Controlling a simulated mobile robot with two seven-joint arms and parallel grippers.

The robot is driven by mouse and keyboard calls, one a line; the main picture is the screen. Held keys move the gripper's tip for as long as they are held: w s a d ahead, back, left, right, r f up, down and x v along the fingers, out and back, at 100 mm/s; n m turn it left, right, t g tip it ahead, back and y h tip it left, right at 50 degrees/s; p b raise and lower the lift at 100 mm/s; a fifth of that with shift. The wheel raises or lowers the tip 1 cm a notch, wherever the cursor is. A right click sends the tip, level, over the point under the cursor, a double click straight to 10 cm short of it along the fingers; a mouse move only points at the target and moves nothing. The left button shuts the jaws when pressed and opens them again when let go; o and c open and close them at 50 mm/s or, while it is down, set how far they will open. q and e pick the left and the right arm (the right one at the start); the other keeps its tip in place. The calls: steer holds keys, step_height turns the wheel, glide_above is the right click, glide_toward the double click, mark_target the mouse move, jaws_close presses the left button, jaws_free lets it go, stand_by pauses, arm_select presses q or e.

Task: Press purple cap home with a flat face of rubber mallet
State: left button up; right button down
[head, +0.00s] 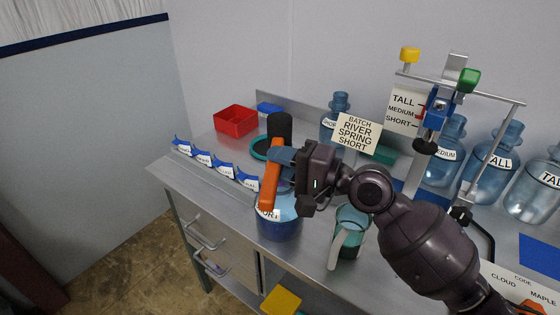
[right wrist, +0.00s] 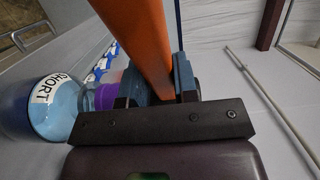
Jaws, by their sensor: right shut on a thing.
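My right gripper (head: 281,157) is shut on the orange handle of the rubber mallet (head: 270,188). The mallet's black head (head: 279,127) shows beyond the fingers; the handle end points toward the front of the bench. A blue jug labelled SHORT (head: 278,228) stands on the bench below the handle. In the right wrist view the orange handle (right wrist: 140,35) runs between the fingers. The SHORT jug (right wrist: 50,112) is at left there, with the purple cap (right wrist: 105,96) at its neck, beside the gripper. How far the cap sits down cannot be told. My left gripper is not in view.
A jug with a pale handle (head: 349,238) stands right of the SHORT jug. Several blue labelled holders (head: 223,167) line the bench's front left edge. A red bin (head: 236,121) is at the back left. A height gauge (head: 440,105) and more jugs (head: 490,172) stand at the right.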

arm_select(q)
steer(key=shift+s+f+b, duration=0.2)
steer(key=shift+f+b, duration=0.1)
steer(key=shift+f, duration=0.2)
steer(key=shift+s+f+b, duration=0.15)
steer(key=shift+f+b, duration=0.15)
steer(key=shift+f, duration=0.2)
arm_select(e)
step_height(320, 180, down, 2)
steer(key=shift+f, duration=0.2)
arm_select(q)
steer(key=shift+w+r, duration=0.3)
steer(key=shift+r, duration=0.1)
arm_select(e)
steer(key=shift+f, duration=0.2)
arm_select(q)
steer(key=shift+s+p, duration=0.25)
steer(key=shift+p, duration=0.05)
arm_select(e)
steer(key=shift+f, duration=0.1)
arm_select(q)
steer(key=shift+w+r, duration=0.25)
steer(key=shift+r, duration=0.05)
arm_select(e)
steer(key=shift+f, duration=0.3)
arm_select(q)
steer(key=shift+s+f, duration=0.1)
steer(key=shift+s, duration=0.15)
arm_select(e)
steer(key=shift+f, duration=0.1)
